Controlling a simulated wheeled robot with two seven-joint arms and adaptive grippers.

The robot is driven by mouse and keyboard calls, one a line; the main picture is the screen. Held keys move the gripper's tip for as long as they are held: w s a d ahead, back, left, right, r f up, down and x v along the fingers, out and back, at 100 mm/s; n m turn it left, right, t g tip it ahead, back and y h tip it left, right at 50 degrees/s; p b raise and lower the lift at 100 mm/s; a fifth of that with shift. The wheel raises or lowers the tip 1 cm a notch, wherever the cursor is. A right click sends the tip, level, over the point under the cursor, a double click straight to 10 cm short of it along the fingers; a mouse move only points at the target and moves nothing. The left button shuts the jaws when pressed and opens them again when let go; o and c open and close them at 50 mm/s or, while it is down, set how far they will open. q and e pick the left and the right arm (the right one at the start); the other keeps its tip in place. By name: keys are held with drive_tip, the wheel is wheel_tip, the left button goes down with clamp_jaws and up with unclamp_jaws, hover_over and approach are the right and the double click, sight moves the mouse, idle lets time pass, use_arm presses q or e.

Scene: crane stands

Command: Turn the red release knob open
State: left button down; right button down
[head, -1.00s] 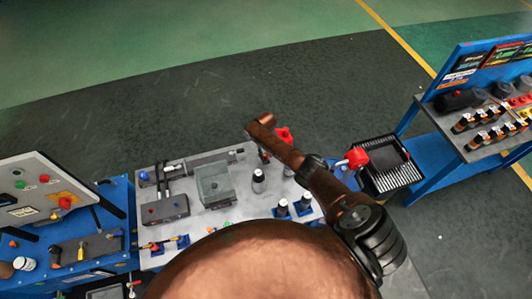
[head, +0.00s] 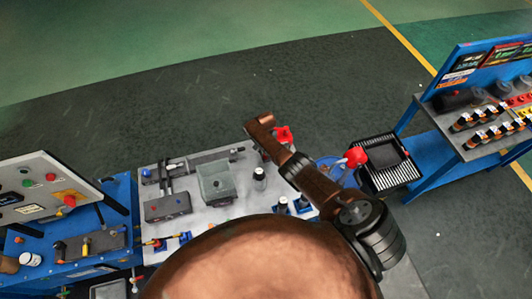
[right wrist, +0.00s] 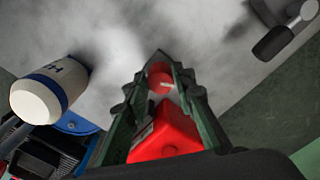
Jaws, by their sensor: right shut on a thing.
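The red release knob shows in the right wrist view as a round red part (right wrist: 160,75) with a red block (right wrist: 165,135) nearer the camera. My right gripper (right wrist: 159,82) is shut on the red knob, a dark green finger along each side. In the head view a red part (head: 284,135) shows just beyond the end of my brown right arm, at the far edge of the grey worktable (head: 215,222). There the arm hides most of my right gripper. My left gripper is not in view.
A second red part (head: 356,157) stands at the table's right, near a black crate (head: 395,165). A white bottle with blue bands (right wrist: 50,90) is left of the gripper in the wrist view. Dark floor lies beyond.

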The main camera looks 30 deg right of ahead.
drive_tip(key=shift+w+d+r, duration=0.15)
drive_tip(key=shift+w+d, duration=0.05)
idle(0.4)
drive_tip(key=c, duration=2)
unclamp_jaws()
drive_tip(key=shift+c, duration=0.2)
drive_tip(key=o, duration=0.4)
drive_tip(key=shift+s, duration=0.1)
drive_tip(key=shift+a, duration=0.1)
wheel_tip(320, 180, up, 12)
drive_tip(key=shift+f, duration=0.1)
